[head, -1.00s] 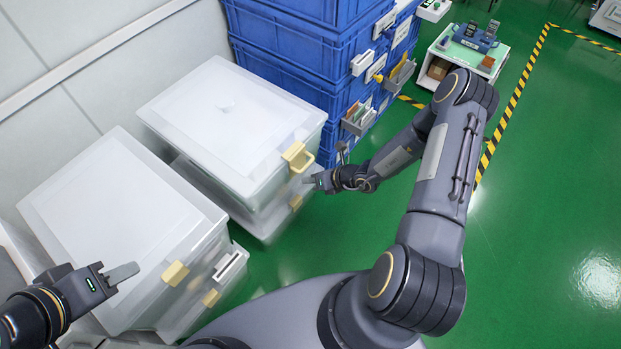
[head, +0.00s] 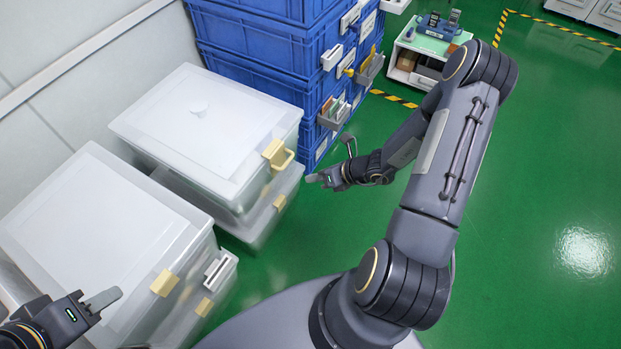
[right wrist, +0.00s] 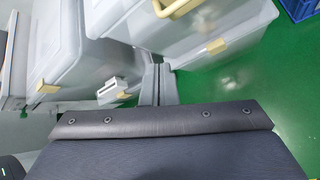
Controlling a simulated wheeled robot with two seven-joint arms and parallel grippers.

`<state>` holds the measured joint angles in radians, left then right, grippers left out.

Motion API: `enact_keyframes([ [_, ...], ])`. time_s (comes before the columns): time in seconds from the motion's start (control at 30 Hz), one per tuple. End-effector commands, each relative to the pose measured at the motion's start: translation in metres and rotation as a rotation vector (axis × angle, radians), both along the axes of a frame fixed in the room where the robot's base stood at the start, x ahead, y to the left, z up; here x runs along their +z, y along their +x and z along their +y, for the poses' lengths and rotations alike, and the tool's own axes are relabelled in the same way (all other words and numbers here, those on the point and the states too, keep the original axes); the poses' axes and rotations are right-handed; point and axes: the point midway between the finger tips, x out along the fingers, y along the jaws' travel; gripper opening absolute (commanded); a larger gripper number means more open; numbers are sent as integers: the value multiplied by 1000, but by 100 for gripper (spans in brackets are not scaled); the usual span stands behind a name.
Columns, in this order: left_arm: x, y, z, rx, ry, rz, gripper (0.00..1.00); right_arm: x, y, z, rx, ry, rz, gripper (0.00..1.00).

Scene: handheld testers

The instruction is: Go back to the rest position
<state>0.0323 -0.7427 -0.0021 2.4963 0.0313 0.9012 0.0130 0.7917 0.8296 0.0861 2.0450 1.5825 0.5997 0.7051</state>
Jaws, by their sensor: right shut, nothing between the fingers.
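My left gripper (head: 103,300) is at the lower left of the head view, in front of the nearer clear box (head: 75,235). Its finger shows side-on as one grey plate, so I cannot tell whether it is open. I see nothing held in it.
A farther stack of clear boxes (head: 190,125) and blue crates (head: 265,60) line the wall. Small bins on the crates hold parts. A white stand (head: 425,60) carries a blue tester tray. Green floor (head: 530,190) on the right is free, with black-yellow tape.

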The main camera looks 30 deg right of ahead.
Motion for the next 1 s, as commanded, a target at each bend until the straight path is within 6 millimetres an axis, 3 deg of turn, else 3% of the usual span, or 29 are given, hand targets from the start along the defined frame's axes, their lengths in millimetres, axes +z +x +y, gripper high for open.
enact_keyframes([
  [0.47, 0, 0, 0, 0, 0, 0, 36, 0, 0, 0, 1, -1, -1, 0],
  [0.57, 1, 0, 0, 0, 0, 0, 36, 10, 2, 2, 34, -21, -28, 0],
  [0.67, 2, 0, 0, 0, 0, 0, 36, 43, 6, 8, 155, -99, -127, 0],
  [0.77, 4, 0, 0, 0, 0, 0, 36, 98, 5, 23, 373, -239, -298, 0],
  [0.9, 7, 0, 0, 0, 0, 0, 36, 175, -18, 52, 745, -480, -573, 0],
  [1.0, 9, 0, 0, 0, 0, 0, 36, 218, -46, 70, 1005, -657, -754, 0],
])
